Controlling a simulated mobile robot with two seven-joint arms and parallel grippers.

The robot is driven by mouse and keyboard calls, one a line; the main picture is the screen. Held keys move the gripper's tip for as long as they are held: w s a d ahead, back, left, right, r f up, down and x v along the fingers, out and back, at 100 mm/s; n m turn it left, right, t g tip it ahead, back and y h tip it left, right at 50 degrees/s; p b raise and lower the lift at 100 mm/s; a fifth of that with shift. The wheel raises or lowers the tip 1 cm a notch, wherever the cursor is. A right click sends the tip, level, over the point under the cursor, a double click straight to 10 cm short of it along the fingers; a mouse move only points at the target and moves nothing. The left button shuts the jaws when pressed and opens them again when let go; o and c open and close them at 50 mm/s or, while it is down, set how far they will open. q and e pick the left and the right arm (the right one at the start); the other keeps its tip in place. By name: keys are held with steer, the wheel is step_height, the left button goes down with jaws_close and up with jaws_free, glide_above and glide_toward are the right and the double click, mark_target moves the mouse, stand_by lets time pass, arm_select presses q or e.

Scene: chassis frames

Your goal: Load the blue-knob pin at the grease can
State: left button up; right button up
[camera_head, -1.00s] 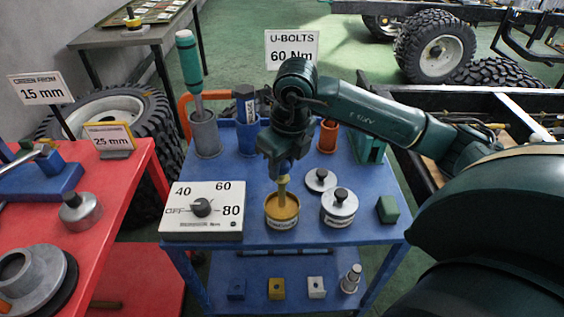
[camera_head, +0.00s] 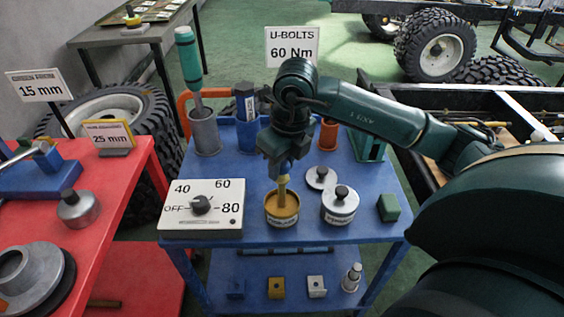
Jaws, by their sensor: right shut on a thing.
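The grease can (camera_head: 282,219) is a short round tin with tan grease inside, open at the top, on the blue cart. My right gripper (camera_head: 284,168) is directly above it, pointing down. It is shut on the pin (camera_head: 283,190), a yellowish shaft with a trace of blue at the jaws. The pin's lower end is inside the can, at or in the grease; the exact depth is hard to see. The knob is mostly hidden by the gripper. My left gripper is not in view.
A lidded tin (camera_head: 340,206), a loose lid (camera_head: 320,178) and a green block (camera_head: 388,207) stand right of the can. A dial box (camera_head: 203,210) stands left. Cups with tools line the cart's back. A red table (camera_head: 105,190) is at left.

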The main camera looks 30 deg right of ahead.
stand_by(0.9)
stand_by(0.5)
steer(key=shift+r+p, duration=0.35)
steer(key=shift+r, duration=0.3)
steer(key=shift+r+p, duration=1.8)
steer(key=shift+r, duration=1.05)
